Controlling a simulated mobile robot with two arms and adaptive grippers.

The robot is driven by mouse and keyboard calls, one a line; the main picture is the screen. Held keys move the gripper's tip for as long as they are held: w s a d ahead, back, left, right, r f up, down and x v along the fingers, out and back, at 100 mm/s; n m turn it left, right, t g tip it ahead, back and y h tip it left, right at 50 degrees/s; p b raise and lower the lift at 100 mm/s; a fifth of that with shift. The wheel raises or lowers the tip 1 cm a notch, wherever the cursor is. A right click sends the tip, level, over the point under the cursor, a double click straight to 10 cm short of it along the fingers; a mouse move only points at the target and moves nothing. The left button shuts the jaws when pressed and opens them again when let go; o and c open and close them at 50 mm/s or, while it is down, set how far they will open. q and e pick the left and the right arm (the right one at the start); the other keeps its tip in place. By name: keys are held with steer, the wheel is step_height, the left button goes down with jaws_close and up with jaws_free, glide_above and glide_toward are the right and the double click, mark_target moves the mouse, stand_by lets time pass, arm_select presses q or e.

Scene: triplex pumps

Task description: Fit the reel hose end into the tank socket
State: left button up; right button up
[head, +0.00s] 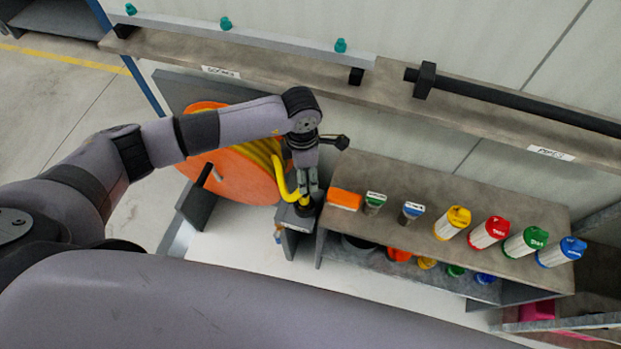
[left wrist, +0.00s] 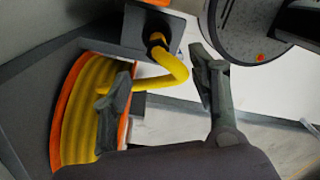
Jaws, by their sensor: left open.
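The orange reel (head: 240,178) carries a coiled yellow hose (head: 283,182) and stands left of the shelf unit. In the left wrist view the hose (left wrist: 178,75) bends up to a black ring (left wrist: 156,40) on a grey block (left wrist: 145,22), and its end sits at that ring. I cannot tell how deep it sits, or whether this is the tank socket. My left gripper (head: 309,188) is over the block, close to the hose, and its fingers also show in the left wrist view (left wrist: 160,80). They are open and apart, with the hose bend between them in the picture. My right gripper is out of view.
A shelf unit (head: 400,195) stands right of the block. It bears an orange box (head: 345,199), small containers and several coloured-cap cylinders. A black bar (head: 520,100) runs along the back ledge. White floor (head: 240,245) in front is mostly clear.

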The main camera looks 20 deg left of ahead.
arm_select(q)
steer(key=b, duration=0.4)
glide_above(304, 200)
steer(key=w, duration=0.1)
step_height(304, 200, down, 5)
steer(key=shift+a+f, duration=0.1)
steer(key=shift+f, duration=0.1)
steer(key=f+b, duration=0.4)
steer(key=f, duration=0.2)
steer(key=shift+w, duration=0.2)
steer(key=shift+f+b, duration=0.3)
steer(key=shift+f, duration=0.05)
step_height(304, 200, down, 5)
steer(key=b, duration=0.3)
steer(key=shift+a+r, duration=0.1)
steer(key=shift+a, duration=0.05)
steer(key=shift+r, duration=0.1)
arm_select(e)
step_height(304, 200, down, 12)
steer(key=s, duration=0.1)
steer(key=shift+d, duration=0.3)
arm_select(q)
steer(key=shift+c, duration=0.3)
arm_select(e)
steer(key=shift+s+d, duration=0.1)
arm_select(q)
steer(key=shift+c, duration=0.7)
jaws_close()
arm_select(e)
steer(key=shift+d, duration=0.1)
